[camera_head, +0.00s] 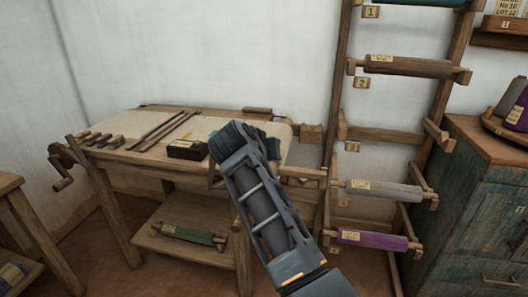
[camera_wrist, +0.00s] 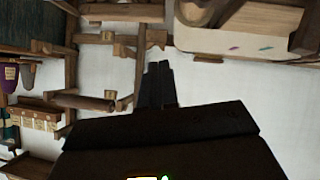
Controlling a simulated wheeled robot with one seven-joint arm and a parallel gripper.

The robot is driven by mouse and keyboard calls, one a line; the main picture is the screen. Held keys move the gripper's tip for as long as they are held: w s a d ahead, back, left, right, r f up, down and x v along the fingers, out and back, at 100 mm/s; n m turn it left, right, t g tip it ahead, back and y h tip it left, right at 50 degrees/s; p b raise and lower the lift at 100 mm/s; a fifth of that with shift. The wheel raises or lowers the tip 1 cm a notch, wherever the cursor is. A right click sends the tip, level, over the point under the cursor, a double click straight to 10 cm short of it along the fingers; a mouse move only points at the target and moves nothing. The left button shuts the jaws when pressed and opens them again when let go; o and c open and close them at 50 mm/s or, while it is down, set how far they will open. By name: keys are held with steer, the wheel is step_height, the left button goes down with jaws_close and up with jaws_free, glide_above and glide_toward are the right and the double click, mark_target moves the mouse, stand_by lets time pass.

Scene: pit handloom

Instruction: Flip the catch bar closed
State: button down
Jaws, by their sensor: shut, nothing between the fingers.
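My gripper (camera_wrist: 157,72) is shut and empty in the wrist view, its two dark fingers side by side. In the head view my arm covers the fingertips, and they appear near the right end of the worktable (camera_head: 128,152). No part is marked as the catch bar, and I cannot say for sure which one it is. A wooden block (camera_head: 310,132) stands at the table's back right corner. A short tilted wooden piece (camera_head: 438,132) sits at the right of the rack's empty level 3. Wooden parts (camera_wrist: 125,45) lie beyond the fingertips in the wrist view, apart from them.
The rack (camera_head: 335,120) holds a brown roll (camera_head: 408,67), a grey roll (camera_head: 385,191) and a purple roll (camera_head: 372,240). A dark box (camera_head: 187,149) and sticks (camera_head: 165,130) lie on the table. A green roll (camera_head: 188,233) lies on its lower shelf. A cabinet (camera_head: 475,200) stands at right.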

steer(key=v, duration=0.3)
steer(key=shift+s+r, duration=0.2)
